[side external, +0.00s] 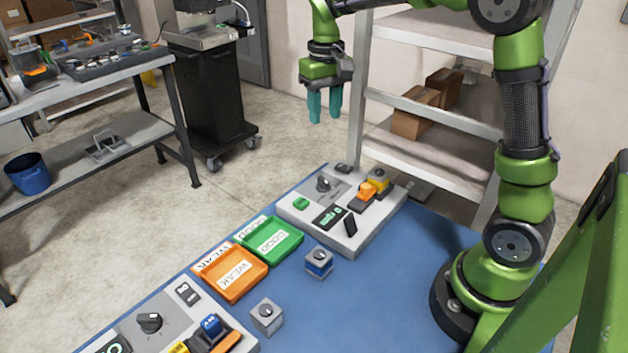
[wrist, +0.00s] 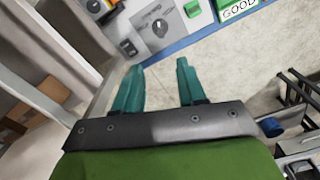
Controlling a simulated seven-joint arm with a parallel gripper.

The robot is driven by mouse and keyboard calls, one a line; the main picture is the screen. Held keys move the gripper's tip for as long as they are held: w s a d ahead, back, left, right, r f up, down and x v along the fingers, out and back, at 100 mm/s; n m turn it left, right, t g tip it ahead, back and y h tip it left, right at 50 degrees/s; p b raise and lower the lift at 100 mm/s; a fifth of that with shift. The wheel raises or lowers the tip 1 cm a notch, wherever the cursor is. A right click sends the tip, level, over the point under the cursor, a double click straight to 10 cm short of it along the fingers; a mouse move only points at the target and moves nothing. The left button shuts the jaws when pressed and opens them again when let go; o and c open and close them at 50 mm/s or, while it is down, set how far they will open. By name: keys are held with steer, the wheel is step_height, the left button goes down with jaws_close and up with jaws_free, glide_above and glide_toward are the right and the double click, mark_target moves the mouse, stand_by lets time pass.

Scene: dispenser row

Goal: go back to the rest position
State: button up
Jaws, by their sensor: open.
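My gripper (side external: 325,106) is raised in the air past the far edge of the blue table (side external: 386,289), fingers pointing down. In the wrist view its two teal fingers (wrist: 158,85) are apart with nothing between them, and bare floor shows beyond. The nearest thing below it is the far grey device panel (side external: 345,213) with a knob, a green button and an orange and yellow part. The same panel shows at the top of the wrist view (wrist: 165,28).
On the table are a green GOOD tray (side external: 271,256), an orange WEAK tray (side external: 206,270), a blue-banded block (side external: 319,262), a grey block (side external: 267,316) and a second panel (side external: 128,332). A metal shelf (side external: 437,121) with boxes stands close behind my gripper.

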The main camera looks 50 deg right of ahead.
steer(key=s+a+r+t+y, duration=0.1)
steer(key=s+a+t, duration=0.2)
steer(key=s+a, duration=0.2)
steer(key=s+a+r+t+y, duration=0.1)
steer(key=s+a+t, duration=0.3)
steer(key=s, duration=0.8)
steer(key=shift+s+a+r, duration=0.15)
steer(key=shift+a+r, duration=0.1)
steer(key=shift+a, duration=0.15)
